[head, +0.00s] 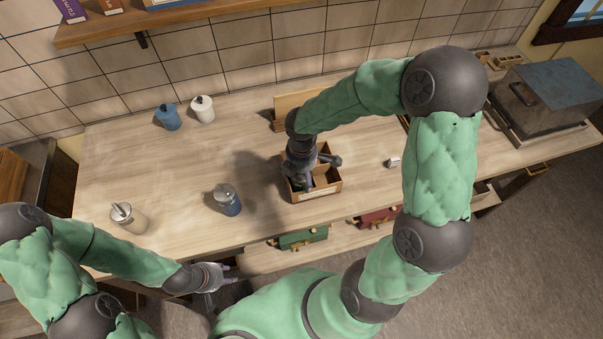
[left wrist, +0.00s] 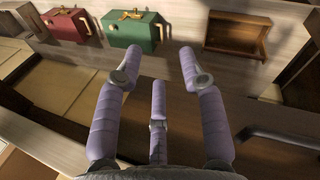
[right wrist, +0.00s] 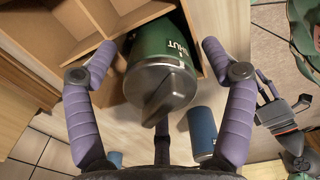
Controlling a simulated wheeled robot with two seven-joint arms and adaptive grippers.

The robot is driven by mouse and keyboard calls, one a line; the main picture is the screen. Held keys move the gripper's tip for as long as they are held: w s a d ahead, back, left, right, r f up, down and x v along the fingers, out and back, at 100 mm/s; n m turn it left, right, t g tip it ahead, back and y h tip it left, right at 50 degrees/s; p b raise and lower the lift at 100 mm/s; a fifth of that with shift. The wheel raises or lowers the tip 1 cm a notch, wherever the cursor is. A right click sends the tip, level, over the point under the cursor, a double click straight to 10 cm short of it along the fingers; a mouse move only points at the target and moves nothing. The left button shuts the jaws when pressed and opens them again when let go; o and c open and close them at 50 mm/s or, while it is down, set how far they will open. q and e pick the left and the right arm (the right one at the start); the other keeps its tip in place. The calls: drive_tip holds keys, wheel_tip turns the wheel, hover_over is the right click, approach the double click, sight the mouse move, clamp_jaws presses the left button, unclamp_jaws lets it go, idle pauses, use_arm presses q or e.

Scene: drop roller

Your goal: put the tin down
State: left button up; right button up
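The green tin (right wrist: 160,50) with a grey metal lid and a raised ridge on top stands in a compartment of the wooden box (head: 325,190). The box's compartments also show in the right wrist view (right wrist: 65,30). My right gripper (right wrist: 158,48) is around the tin with its fingers spread, and a gap shows between the left fingertip and the tin. In the head view my right gripper (head: 302,175) hides most of the tin. My left gripper (head: 222,277) is open and empty by the counter's front edge, also seen in the left wrist view (left wrist: 158,55).
A blue jar (head: 228,201) and a cream dispenser (head: 129,217) stand left of the box. A blue canister (head: 167,118) and a white one (head: 203,109) stand at the back. Green (head: 303,240) and red (head: 378,216) cases sit below the counter's front edge.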

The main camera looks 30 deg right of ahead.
drive_tip(key=shift+r, duration=0.3)
wheel_tip(320, 180, up, 13)
drive_tip(key=p, duration=0.3)
drive_tip(key=shift+f, duration=0.2)
